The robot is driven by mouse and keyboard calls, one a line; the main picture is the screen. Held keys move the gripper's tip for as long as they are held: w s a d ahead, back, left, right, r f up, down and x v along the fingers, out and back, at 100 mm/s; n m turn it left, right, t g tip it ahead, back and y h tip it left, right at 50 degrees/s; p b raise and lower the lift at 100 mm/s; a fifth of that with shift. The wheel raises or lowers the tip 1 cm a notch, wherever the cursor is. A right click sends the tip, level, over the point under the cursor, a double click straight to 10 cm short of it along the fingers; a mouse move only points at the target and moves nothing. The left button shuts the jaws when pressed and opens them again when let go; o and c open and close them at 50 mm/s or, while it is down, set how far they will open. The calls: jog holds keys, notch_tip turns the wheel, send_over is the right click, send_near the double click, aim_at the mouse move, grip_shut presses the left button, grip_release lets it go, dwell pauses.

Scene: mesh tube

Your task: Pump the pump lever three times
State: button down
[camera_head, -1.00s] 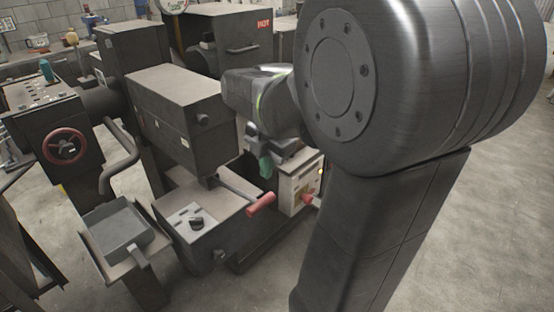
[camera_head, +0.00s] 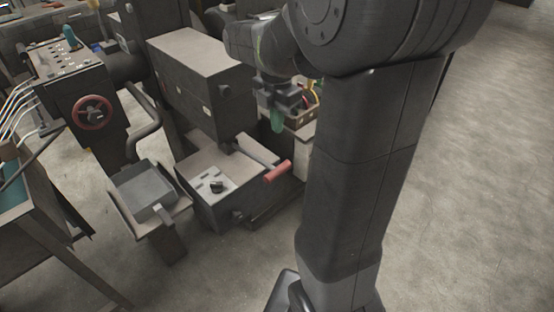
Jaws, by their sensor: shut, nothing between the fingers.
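The pump lever is a grey rod with a red grip (camera_head: 278,171). It sticks out to the right from the front of the dark machine (camera_head: 208,92), above the low grey box, and slopes down toward its grip. My gripper (camera_head: 277,122) hangs on my arm above the red grip, with green fingertips pointing down. The fingers look closed together and hold nothing. In the picture the fingertips are apart from the lever, with a gap above the grip.
A low grey box with a black knob (camera_head: 217,187) stands under the lever. A grey tray (camera_head: 146,189) and a red handwheel (camera_head: 93,112) are to the left. A box with coloured wires (camera_head: 309,98) is behind my gripper. The floor (camera_head: 470,190) at right is clear.

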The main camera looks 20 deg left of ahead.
aim_at(277, 168)
notch_tip(277, 168, down, 13)
jog(key=shift+f+p, duration=0.1)
jog(key=shift+p, duration=0.3)
jog(key=shift+f, duration=0.1)
